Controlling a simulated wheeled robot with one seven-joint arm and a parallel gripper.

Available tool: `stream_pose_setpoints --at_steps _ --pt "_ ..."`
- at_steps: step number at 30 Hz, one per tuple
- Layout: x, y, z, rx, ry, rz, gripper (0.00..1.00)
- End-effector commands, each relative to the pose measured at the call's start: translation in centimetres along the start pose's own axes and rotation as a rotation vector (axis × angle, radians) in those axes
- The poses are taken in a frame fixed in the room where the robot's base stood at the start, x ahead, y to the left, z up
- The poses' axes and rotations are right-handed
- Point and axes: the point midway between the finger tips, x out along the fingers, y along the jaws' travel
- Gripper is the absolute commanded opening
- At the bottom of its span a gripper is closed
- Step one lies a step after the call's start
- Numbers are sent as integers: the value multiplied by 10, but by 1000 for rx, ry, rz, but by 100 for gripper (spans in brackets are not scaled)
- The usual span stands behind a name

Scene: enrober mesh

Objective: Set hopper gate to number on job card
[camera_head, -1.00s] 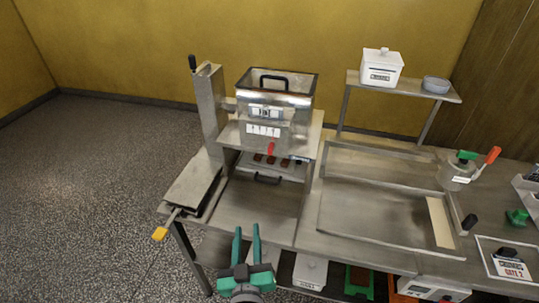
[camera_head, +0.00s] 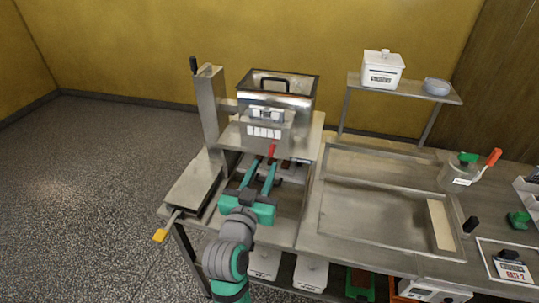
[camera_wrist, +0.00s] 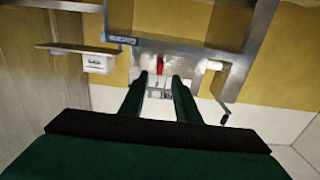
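The metal hopper (camera_head: 276,98) stands on a raised shelf, with a row of white number plates (camera_head: 264,132) on its front. The red gate lever (camera_head: 272,150) hangs just below the plates; it also shows in the wrist view (camera_wrist: 160,65). The numbers are too small to read. My gripper (camera_head: 264,164) is open and empty, its two green fingers pointing at the lever from in front. In the wrist view the lever shows between and beyond the fingertips (camera_wrist: 156,82). The job card (camera_head: 511,270) at the right reads "GATE 2".
A tray of brown pieces (camera_head: 290,172) lies under the hopper, partly hidden by my gripper. A metal post (camera_head: 209,100) stands left of the hopper. A wide, shallow metal tray (camera_head: 375,215) is to the right. A pot with an orange handle (camera_head: 459,174) stands beyond it.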

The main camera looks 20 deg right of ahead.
Motion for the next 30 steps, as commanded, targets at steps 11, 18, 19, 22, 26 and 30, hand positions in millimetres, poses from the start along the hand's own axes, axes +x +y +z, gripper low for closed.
stream_pose_setpoints --at_steps 11,18,19,22,26,30 --pt "57 1 0 0 0 2 30" --pt "67 0 0 0 1 0 30" --pt "67 0 0 0 1 0 30" --pt "67 0 0 0 0 0 30" --pt "67 0 0 0 0 0 18" --pt "67 0 0 -1 0 0 0"
